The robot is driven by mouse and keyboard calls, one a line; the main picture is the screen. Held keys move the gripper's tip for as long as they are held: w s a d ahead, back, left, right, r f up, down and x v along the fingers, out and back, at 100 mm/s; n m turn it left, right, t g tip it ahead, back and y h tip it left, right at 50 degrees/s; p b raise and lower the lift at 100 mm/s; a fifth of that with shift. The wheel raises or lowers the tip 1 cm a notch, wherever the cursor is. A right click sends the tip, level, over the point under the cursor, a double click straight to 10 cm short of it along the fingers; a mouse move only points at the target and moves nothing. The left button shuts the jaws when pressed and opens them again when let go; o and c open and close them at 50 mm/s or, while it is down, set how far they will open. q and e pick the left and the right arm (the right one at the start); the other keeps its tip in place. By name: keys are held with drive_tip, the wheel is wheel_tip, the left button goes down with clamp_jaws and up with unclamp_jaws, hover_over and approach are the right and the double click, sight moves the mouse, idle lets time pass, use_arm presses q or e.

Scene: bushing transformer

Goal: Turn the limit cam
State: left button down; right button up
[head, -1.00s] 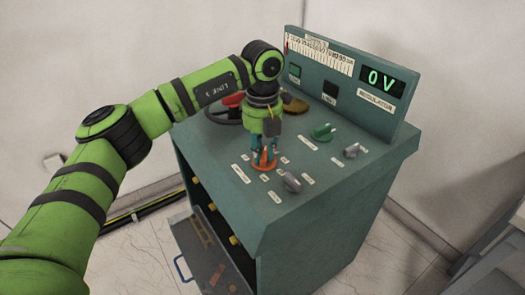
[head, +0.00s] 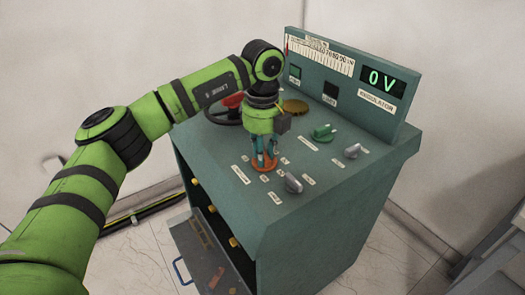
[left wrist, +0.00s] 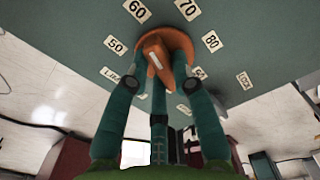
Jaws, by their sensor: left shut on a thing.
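The limit cam is an orange round knob (head: 264,164) with a raised grip bar on the slanted top of the green cabinet. In the left wrist view the orange knob (left wrist: 180,44) sits among number plates 50, 60, 70 and 80, and its bar carries a white line. My left gripper (head: 265,155) points down onto it in the head view. Its teal fingers (left wrist: 159,75) are shut on the bar from both sides in the left wrist view. The fingers hide part of the knob and some labels. My right gripper is not in view.
The cabinet top (head: 300,205) also carries a green knob (head: 324,132), grey knobs (head: 292,183) and a red-hubbed handwheel (head: 232,103). A raised panel has a display (head: 381,80) reading 0 V. An open drawer (head: 205,260) is below.

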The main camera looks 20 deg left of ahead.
use_arm(q)
drive_tip(key=c, duration=1)
unclamp_jaws()
drive_tip(key=shift+c, duration=0.2)
wheel_tip(320, 180, up, 12)
